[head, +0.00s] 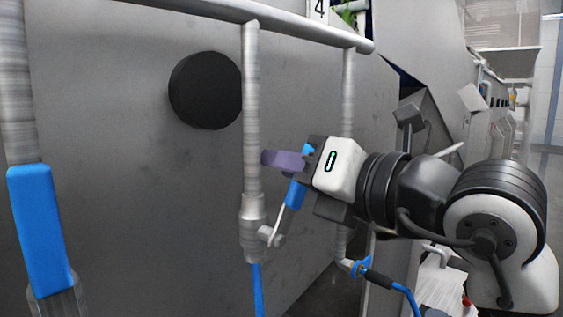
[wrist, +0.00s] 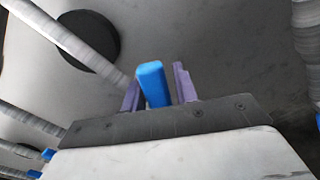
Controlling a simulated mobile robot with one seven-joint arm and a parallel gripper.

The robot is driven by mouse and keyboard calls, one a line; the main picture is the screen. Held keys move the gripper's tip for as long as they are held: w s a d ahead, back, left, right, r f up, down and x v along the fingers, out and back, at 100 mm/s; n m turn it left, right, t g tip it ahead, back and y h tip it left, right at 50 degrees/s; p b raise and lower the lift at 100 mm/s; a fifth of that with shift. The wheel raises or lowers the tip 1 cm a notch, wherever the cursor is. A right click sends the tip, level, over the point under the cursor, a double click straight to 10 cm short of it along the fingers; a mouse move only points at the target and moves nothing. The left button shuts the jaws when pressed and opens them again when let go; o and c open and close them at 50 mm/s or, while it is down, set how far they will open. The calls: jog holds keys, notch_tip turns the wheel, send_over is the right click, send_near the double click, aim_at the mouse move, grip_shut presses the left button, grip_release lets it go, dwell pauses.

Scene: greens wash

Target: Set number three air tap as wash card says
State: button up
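A tap (head: 255,228) sits low on a vertical grey pipe in the head view. Its blue-sleeved lever (head: 296,193) slants up and to the right from the valve. My gripper (head: 284,160) is at the lever's upper end. In the wrist view the blue lever (wrist: 154,84) stands between my two purple fingers (wrist: 157,88), with a visible gap to the right finger. The left finger is close to it; I cannot tell whether they touch. The gripper is open around the lever. No number for this tap is readable, and no card text is legible.
Another blue tap lever (head: 42,230) hangs at the left edge. A smaller blue tap (head: 360,268) with a hose is low right, near my arm. A plate marked 4 (head: 318,10) is on the top rail (head: 285,25). A black disc (head: 205,91) is on the grey panel.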

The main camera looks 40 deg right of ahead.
grip_shut()
dwell(0.5)
jog(key=d+f+m+b, duration=0.4)
jog(key=f+m+b, duration=0.3)
jog(key=m+b, duration=0.2)
jog(key=shift+m, duration=1.4)
jog(key=shift+w+f+b, duration=0.15)
jog(key=shift+b, duration=0.15)
grip_release()
